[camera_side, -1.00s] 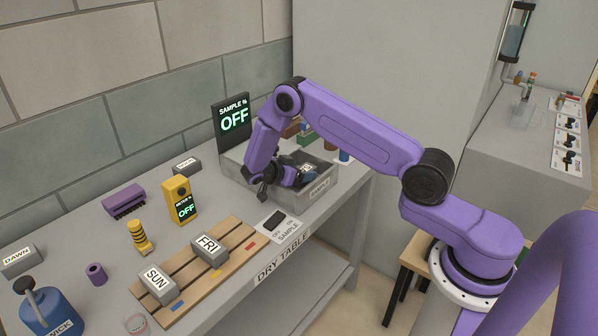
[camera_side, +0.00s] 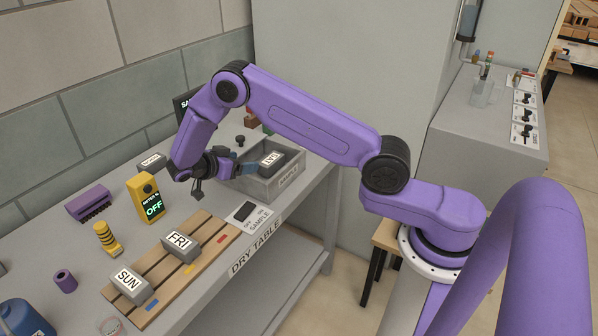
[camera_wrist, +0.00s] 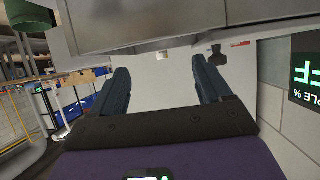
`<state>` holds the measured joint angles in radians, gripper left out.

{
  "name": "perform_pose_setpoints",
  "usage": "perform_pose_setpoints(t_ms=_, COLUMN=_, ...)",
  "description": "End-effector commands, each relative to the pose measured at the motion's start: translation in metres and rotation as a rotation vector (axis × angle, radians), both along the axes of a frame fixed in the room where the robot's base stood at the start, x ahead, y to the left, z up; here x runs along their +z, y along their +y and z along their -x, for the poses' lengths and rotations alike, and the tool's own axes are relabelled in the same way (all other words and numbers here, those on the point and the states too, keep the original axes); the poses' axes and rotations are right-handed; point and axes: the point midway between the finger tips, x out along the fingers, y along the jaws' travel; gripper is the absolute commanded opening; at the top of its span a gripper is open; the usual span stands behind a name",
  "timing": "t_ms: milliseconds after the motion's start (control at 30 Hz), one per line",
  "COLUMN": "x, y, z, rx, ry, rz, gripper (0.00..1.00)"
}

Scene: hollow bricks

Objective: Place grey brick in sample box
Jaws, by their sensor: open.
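A grey brick (camera_side: 271,158) with a white label that seems to read SAT sits in the grey sample box (camera_side: 290,186) in the side view. My gripper (camera_side: 246,168) is open at the box's left side, its blue fingers pointing right toward the brick. The side view does not settle whether the fingers touch the brick. In the wrist view my gripper (camera_wrist: 165,82) has its two fingers wide apart, with nothing visible between them. A grey surface crosses the top of that view; I cannot tell whether it is brick or box.
Grey bricks SUN (camera_side: 129,284) and FRI (camera_side: 181,246) sit on a wooden slatted rack (camera_side: 157,266). A yellow meter (camera_side: 146,199) reads OFF. The dark sample display (camera_wrist: 306,75) stands behind my arm. A purple brush (camera_side: 88,202) lies at the left.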

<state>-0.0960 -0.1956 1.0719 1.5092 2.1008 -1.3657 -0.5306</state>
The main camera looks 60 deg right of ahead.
Motion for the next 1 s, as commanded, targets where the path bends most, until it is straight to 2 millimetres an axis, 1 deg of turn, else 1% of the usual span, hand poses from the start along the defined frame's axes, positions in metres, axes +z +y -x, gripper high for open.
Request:
perform_pose_setpoints(t_ms=67, x=0.003, y=0.002, z=-0.005, rx=0.028, ry=-0.015, rz=-0.008, gripper=0.78)
perform_pose_setpoints(t_ms=167, x=0.012, y=0.011, z=-0.022, rx=0.133, ry=-0.067, rz=-0.038, gripper=0.78)
perform_pose_setpoints(t_ms=267, x=0.031, y=0.035, z=-0.052, rx=0.344, ry=-0.156, rz=-0.106, gripper=0.78)
perform_pose_setpoints(t_ms=300, x=0.042, y=0.051, z=-0.064, rx=0.452, ry=-0.192, rz=-0.144, gripper=0.78)
perform_pose_setpoints(t_ms=367, x=0.058, y=0.078, z=-0.078, rx=0.622, ry=-0.237, rz=-0.205, gripper=0.78)
perform_pose_setpoints(t_ms=400, x=0.069, y=0.098, z=-0.083, rx=0.732, ry=-0.259, rz=-0.248, gripper=0.78)
perform_pose_setpoints(t_ms=467, x=0.084, y=0.129, z=-0.085, rx=0.897, ry=-0.278, rz=-0.314, gripper=0.78)
perform_pose_setpoints(t_ms=500, x=0.094, y=0.151, z=-0.082, rx=1.007, ry=-0.281, rz=-0.357, gripper=0.78)
perform_pose_setpoints(t_ms=533, x=0.101, y=0.167, z=-0.077, rx=1.089, ry=-0.279, rz=-0.39, gripper=0.78)
perform_pose_setpoints(t_ms=567, x=0.108, y=0.182, z=-0.07, rx=1.169, ry=-0.273, rz=-0.422, gripper=0.78)
perform_pose_setpoints(t_ms=600, x=0.117, y=0.203, z=-0.059, rx=1.276, ry=-0.259, rz=-0.467, gripper=0.78)
perform_pose_setpoints(t_ms=667, x=0.129, y=0.23, z=-0.035, rx=1.433, ry=-0.222, rz=-0.528, gripper=0.78)
perform_pose_setpoints(t_ms=700, x=0.135, y=0.246, z=-0.015, rx=1.535, ry=-0.187, rz=-0.568, gripper=0.78)
perform_pose_setpoints(t_ms=767, x=0.143, y=0.266, z=0.019, rx=1.68, ry=-0.119, rz=-0.623, gripper=0.78)
perform_pose_setpoints(t_ms=800, x=0.148, y=0.276, z=0.044, rx=1.774, ry=-0.065, rz=-0.654, gripper=0.78)
perform_pose_setpoints(t_ms=867, x=0.152, y=0.285, z=0.085, rx=1.908, ry=0.034, rz=-0.694, gripper=0.78)
perform_pose_setpoints(t_ms=900, x=0.154, y=0.287, z=0.113, rx=1.99, ry=0.109, rz=-0.715, gripper=0.78)
perform_pose_setpoints(t_ms=967, x=0.155, y=0.284, z=0.156, rx=2.103, ry=0.235, rz=-0.736, gripper=0.78)
perform_pose_setpoints(t_ms=1000, x=0.154, y=0.278, z=0.184, rx=2.171, ry=0.329, rz=-0.741, gripper=0.78)
